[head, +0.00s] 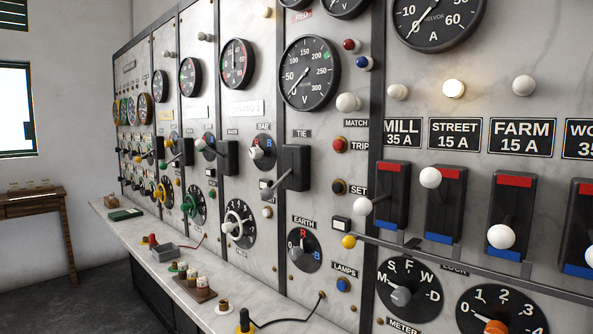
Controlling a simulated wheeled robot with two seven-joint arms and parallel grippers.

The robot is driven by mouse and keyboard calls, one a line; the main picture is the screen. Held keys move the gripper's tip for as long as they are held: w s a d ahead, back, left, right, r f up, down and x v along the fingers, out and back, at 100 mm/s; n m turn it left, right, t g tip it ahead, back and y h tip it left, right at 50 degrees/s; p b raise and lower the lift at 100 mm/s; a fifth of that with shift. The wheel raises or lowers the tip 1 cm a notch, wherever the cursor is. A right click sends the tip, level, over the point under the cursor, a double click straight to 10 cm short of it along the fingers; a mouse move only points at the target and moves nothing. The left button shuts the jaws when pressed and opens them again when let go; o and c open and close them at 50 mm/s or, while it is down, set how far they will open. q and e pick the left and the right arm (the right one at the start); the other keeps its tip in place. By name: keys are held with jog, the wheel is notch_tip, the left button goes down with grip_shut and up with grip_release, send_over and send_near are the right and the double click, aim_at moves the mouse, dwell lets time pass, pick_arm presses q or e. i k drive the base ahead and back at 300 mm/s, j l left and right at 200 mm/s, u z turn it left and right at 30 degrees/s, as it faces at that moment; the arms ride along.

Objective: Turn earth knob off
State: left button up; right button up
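The earth knob (297,252) is a small grey knob on a round black dial, below the white-on-black EARTH label (304,222). The dial carries a mark at the left, a red R at the top and a blue B at the right. The knob's grey end shows at the lower left of the dial's middle; I cannot tell exactly which mark it points to. Neither of my grippers is in this view, and nothing touches the knob.
The TIE lever (285,180) juts out above the earth dial. A marble ledge (215,318) below holds small terminals and a cable (290,319).

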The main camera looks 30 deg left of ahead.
aim_at(295, 253)
jog(key=i+j, duration=0.1)
jog(key=j, duration=0.7)
jog(key=i+j, duration=0.15)
jog(key=j, duration=0.25)
